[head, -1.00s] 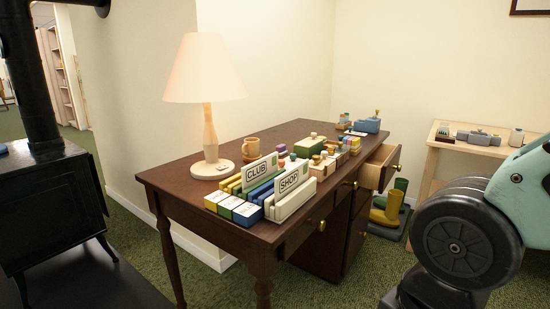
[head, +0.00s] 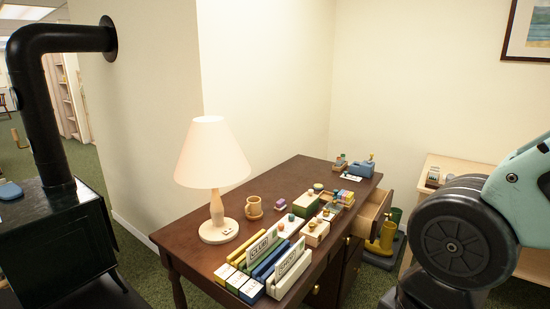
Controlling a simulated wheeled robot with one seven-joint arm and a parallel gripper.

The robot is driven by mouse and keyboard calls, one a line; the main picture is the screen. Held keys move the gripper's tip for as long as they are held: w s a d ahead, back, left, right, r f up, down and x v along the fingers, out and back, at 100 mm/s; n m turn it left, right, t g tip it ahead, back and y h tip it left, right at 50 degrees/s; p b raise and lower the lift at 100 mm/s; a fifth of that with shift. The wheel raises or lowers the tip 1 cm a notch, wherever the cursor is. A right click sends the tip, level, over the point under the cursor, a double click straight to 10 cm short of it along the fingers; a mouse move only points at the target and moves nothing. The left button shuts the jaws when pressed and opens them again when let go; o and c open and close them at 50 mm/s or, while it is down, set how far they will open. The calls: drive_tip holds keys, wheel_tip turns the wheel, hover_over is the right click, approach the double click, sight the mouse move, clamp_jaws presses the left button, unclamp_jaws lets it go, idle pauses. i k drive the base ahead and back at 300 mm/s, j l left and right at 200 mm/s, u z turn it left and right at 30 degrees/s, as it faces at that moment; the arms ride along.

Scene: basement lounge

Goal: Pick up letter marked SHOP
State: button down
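The letter marked SHOP (head: 291,259) is a white card standing upright, slightly tilted, in a white holder (head: 290,281) near the front edge of the brown desk (head: 198,256). A similar card marked CLUB (head: 260,247) stands just left of it among yellow, blue and white blocks. Part of my arm shows at the right edge of the head view, well apart from the letter. My gripper is not in this view.
A white lamp (head: 212,165) and a tan mug (head: 254,208) stand behind the letters. Small boxes (head: 315,233) fill the desk's right side, where a drawer (head: 374,212) hangs open. A black stove (head: 62,245) stands at left.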

sight(283, 267)
drive_tip(key=i+j, duration=0.1)
drive_tip(key=j, duration=1.55)
drive_tip(key=i+j+z, duration=0.15)
drive_tip(key=j, duration=1.5)
